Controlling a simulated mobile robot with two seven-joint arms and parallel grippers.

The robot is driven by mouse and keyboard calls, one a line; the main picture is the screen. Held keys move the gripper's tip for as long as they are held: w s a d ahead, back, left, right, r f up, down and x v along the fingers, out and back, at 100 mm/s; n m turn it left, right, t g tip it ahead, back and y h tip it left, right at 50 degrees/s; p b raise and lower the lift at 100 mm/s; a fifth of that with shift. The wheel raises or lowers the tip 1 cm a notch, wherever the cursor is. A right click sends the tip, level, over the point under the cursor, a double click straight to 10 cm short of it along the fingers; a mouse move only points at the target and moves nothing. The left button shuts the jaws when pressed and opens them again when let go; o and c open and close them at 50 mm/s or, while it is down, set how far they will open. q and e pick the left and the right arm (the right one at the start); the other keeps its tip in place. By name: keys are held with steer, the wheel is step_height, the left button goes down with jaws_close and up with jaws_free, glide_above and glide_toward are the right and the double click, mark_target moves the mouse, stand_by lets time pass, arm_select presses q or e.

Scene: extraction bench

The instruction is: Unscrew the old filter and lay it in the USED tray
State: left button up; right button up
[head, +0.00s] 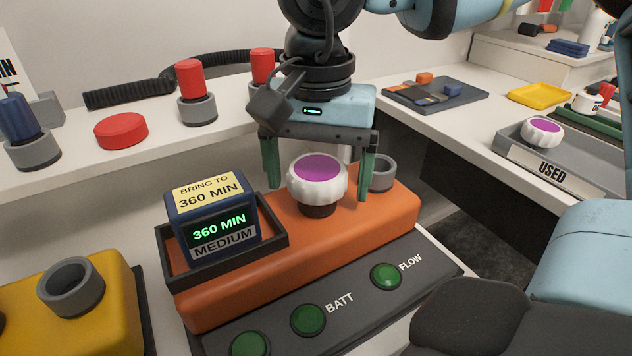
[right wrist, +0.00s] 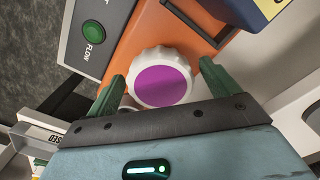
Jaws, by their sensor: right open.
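A white ribbed filter with a purple top (head: 317,178) sits upright on a dark neck on the orange unit (head: 385,215). It also shows in the right wrist view (right wrist: 161,80). My right gripper (head: 318,186) points down over it, open, with one green finger on each side. In the head view gaps show between the fingers and the filter, so it is not clasped. A similar white filter with a purple top (head: 541,131) lies in the grey USED tray (head: 520,153) at the right. My left gripper is not in view.
A display box reading "360 MIN" and "MEDIUM" (head: 213,220) stands left of the filter. Green buttons (head: 386,276) line the front panel. A grey socket (head: 381,172) is just behind the right finger. Red and blue cylinders stand on the back shelf.

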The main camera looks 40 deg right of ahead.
steer(key=m+b, duration=0.1)
steer(key=m, duration=0.3)
steer(key=shift+f, duration=0.1)
steer(key=m+b, duration=0.1)
steer(key=m, duration=0.3)
steer(key=m+b, duration=0.1)
steer(key=m, duration=0.4)
steer(key=m+b, duration=0.1)
steer(key=m, duration=0.4)
steer(key=shift+m+b, duration=0.3)
steer(key=shift+b, duration=0.05)
steer(key=m+b, duration=0.1)
steer(key=m, duration=0.4)
steer(key=shift+m, duration=0.4)
steer(key=shift+c, duration=0.2)
